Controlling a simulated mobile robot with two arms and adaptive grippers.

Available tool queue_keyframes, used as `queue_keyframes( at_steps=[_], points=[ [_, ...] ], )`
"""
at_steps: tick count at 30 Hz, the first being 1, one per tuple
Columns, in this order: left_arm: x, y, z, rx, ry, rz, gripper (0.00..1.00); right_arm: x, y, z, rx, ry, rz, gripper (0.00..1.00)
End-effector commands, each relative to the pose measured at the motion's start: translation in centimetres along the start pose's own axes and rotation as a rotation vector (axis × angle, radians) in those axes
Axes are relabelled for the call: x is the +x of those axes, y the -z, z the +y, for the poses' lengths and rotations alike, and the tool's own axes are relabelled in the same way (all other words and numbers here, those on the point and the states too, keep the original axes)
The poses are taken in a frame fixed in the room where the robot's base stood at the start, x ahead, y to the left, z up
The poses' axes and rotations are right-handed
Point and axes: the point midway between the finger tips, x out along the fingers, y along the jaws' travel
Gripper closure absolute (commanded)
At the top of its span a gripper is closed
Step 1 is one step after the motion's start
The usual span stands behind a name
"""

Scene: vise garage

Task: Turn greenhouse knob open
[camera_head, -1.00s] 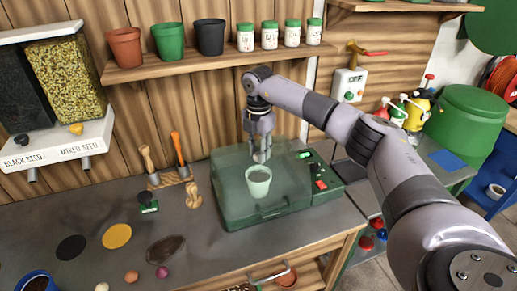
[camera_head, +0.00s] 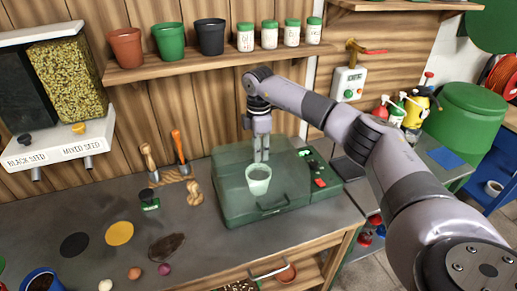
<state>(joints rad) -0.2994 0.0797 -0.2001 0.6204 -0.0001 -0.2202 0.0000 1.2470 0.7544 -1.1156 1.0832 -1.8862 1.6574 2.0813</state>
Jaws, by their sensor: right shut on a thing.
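The greenhouse (camera_head: 235,205) is a translucent green box with a handle on its front, standing on the grey bench. A pale green pot (camera_head: 258,181) shows at its middle. My right gripper (camera_head: 262,158) points down at the greenhouse top, just behind the pot's rim. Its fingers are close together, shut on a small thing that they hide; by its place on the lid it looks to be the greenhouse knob. A dark panel (camera_head: 322,170) with a green light and a red switch is on the greenhouse's right side. My left gripper is not in view.
A shelf (camera_head: 185,67) with pots and white jars runs behind my right arm. Two hand tools (camera_head: 181,150) stand in a wooden holder left of the greenhouse. Seed dispensers (camera_head: 60,145) hang at the left. The bench's right front corner is bare.

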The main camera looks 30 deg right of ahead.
Motion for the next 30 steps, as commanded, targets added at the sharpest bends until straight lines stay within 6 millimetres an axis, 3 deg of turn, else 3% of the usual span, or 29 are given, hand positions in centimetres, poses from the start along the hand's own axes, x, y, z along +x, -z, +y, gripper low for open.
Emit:
queue_keyframes(
  at_steps=[10,11,12,20,30],
  points=[
    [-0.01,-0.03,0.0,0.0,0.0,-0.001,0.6,-0.05,-0.03,0.03,0.004,-0.001,0.0,1.0],
    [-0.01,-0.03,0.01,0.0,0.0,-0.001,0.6,-0.05,-0.03,0.03,0.004,-0.001,0.001,0.73],
    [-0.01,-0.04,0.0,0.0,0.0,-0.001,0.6,-0.05,-0.03,0.03,0.004,-0.001,0.001,0.7],
    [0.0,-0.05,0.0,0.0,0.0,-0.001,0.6,-0.03,-0.01,0.01,0.003,0.0,0.001,0.53],
    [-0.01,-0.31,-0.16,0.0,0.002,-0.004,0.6,-0.27,0.01,0.03,0.002,-0.001,0.001,0.52]
  ],
)
